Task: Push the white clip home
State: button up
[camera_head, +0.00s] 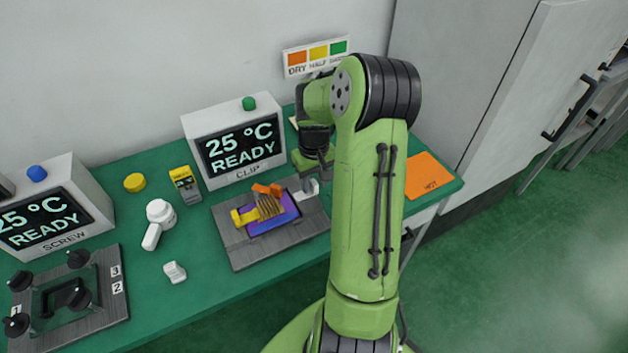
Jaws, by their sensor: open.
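The clip fixture is a grey plate (237,247) in front of the display box marked CLIP. A purple block (285,216) lies on it, with a yellow piece (243,215), an orange lever (266,190) and a ribbed brown part (268,207) on top. A small white piece, apparently the white clip (311,188), shows at the plate's back right. My gripper (308,178) is open, pointing down just over this white piece. The fingertips are small and partly hidden, so I cannot tell whether they touch it.
The CLIP display (240,150) reads 25 °C READY behind the plate. A yellow-grey device (185,185), a white handled tool (158,222) and a small white block (175,272) stand to the left. The SCREW fixture (112,305) is at lower left. An orange pad (428,176) lies right.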

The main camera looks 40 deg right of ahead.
aim_at(296, 198)
grip_shut()
jog(key=a, duration=0.1)
jog(key=w+a, duration=0.1)
jog(key=a, duration=0.3)
jog(key=shift+w, duration=0.25)
jog(key=shift+d, duration=0.1)
grip_release()
